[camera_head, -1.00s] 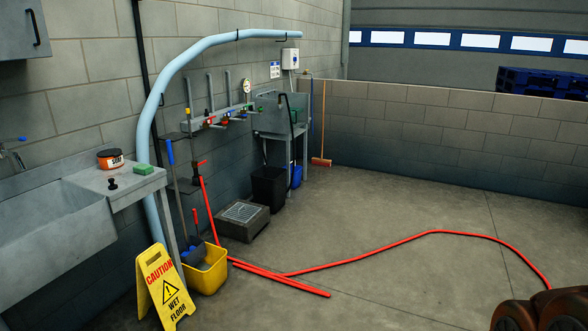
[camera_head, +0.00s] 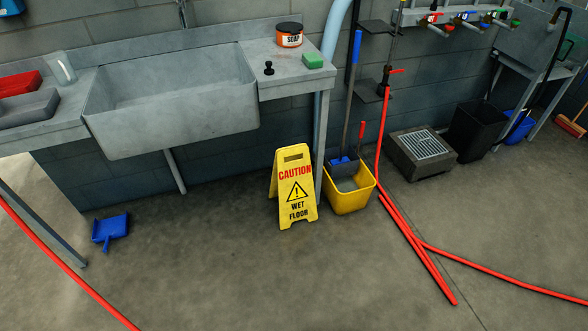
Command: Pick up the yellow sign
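The yellow sign (camera_head: 298,190) is an A-frame caution board reading "wet floor". It stands upright on the grey floor in front of the sink's right leg, near the middle of the head view. A slot-like handle opening shows near its top. Its front face is turned toward me and unobstructed. My gripper is not in view.
A yellow bucket (camera_head: 350,194) with blue tools stands just right of the sign. The sink (camera_head: 172,100) and its counter are behind. A red hose (camera_head: 425,262) lies at right, a blue dustpan (camera_head: 110,230) at left. The floor in front is clear.

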